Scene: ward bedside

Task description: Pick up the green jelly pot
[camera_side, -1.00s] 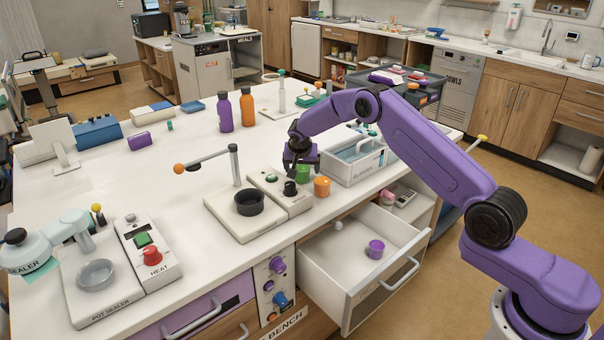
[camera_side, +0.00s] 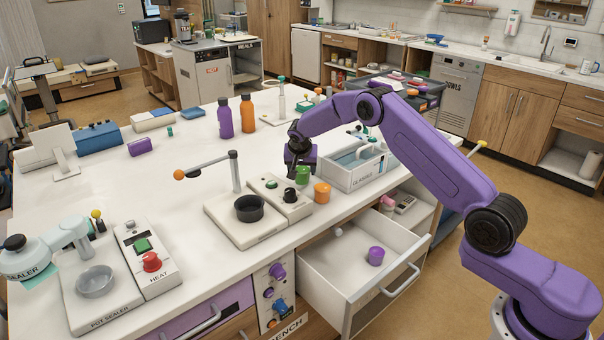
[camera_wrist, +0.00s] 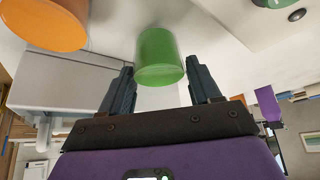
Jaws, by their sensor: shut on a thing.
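The green jelly pot (camera_side: 303,175) is at my gripper (camera_side: 300,165) in the side view, behind the orange pot (camera_side: 322,193) and partly covered by the dark fingers. In the wrist view the green pot (camera_wrist: 158,58) is between the two fingertips of my gripper (camera_wrist: 162,88), which is shut on it. The pot looks slightly raised, but the gap beneath it is hard to make out. The orange pot (camera_wrist: 42,22) is apart from it in the wrist view.
A device with a black knob and black cup (camera_side: 249,209) stands close to the left. A grey-white bin (camera_side: 352,172) is close on the right. Below, an open drawer (camera_side: 340,262) holds a purple pot (camera_side: 376,256). Purple and orange bottles (camera_side: 247,111) stand behind.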

